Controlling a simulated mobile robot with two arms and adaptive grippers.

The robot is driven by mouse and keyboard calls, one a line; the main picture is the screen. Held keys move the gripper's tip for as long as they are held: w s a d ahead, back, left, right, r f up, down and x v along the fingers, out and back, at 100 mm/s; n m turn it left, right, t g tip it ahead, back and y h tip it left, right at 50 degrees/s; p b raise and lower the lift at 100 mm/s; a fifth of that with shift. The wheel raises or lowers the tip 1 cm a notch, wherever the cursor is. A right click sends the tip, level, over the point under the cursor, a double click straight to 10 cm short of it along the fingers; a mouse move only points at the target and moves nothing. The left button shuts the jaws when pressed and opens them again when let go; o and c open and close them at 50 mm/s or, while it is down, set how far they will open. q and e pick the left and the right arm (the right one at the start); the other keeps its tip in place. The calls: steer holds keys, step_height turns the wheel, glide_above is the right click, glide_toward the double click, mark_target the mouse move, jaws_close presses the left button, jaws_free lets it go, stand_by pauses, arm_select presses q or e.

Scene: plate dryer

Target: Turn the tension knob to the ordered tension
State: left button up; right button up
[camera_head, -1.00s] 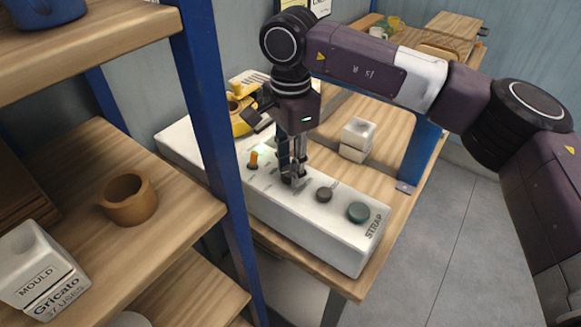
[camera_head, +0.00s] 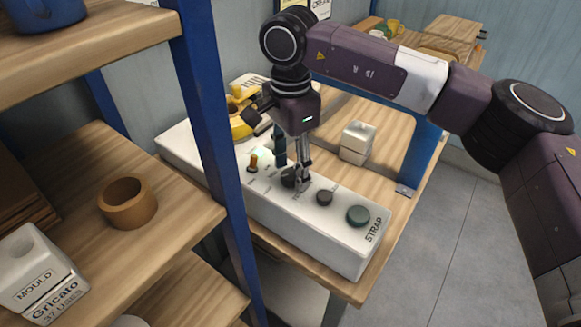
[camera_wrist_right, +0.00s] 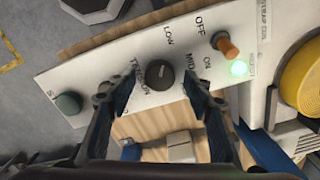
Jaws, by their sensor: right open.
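The white strap machine panel (camera_head: 345,240) lies along the table. Its black tension knob (camera_head: 289,179) is partly behind my right gripper (camera_head: 292,173) in the head view. In the right wrist view the knob (camera_wrist_right: 160,75) shows a short pale mark; printed LOW, MID and TENSION surround it. Which label the mark points to I cannot tell. My right gripper (camera_wrist_right: 158,88) is open, its two fingers on either side of the knob with gaps showing. An orange lever (camera_wrist_right: 225,44) stands near OFF and ON, beside a lit green lamp (camera_wrist_right: 239,68). My left gripper is out of view.
A yellow roll (camera_head: 239,123) and white blocks (camera_head: 357,141) stand behind the panel. A blue shelf post (camera_head: 205,130) rises in front, left of the gripper.

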mark_target(291, 174)
step_height(291, 174, up, 12)
steer(key=shift+f, duration=0.2)
stand_by(0.4)
